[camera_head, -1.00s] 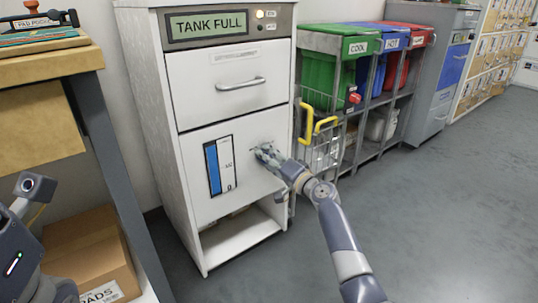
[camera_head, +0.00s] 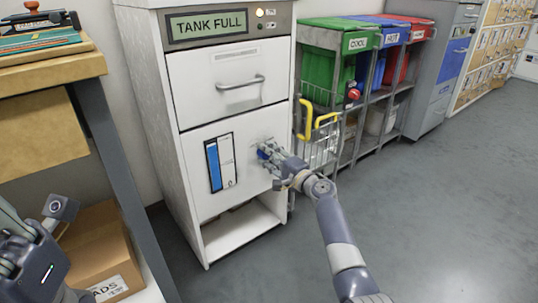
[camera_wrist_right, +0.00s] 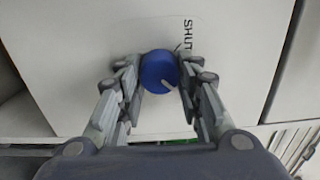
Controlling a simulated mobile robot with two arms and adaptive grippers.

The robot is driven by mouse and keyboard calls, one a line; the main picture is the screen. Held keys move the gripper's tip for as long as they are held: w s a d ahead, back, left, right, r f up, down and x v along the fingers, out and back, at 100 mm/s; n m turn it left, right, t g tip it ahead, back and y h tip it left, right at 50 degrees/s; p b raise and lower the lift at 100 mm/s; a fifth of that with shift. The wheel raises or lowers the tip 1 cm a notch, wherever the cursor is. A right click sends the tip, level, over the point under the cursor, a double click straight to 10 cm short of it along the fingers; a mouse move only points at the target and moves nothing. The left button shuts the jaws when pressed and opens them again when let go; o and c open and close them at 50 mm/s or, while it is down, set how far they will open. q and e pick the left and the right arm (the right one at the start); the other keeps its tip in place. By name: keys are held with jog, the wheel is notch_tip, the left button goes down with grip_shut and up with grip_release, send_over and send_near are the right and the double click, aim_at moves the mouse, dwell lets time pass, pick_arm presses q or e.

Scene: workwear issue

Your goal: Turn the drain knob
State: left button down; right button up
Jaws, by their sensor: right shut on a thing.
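The drain knob is a round blue knob (camera_wrist_right: 160,71) with a white pointer line, on the white front panel of the cabinet (camera_head: 195,170). In the right wrist view the word SHUT is printed beside it, and the pointer is turned away from that word. My right gripper (camera_wrist_right: 160,78) has a finger on each side of the knob and is shut on it. In the head view the knob (camera_head: 264,152) shows just past the right gripper (camera_head: 268,154). The cabinet's display (camera_head: 207,25) reads TANK FULL. My left arm is at the lower left; its fingertips are not clearly visible.
A blue-and-white level gauge (camera_head: 221,163) is left of the knob, and a drawer handle (camera_head: 240,82) is above. A wire basket with yellow handles (camera_head: 318,130) stands to the right by the bin rack. A workbench (camera_head: 50,80) is at left. The floor at right is clear.

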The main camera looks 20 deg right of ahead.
jog(key=o, duration=1.1)
jog(key=shift+c, duration=0.2)
jog(key=shift+d, duration=0.1)
jog(key=v, duration=1.2)
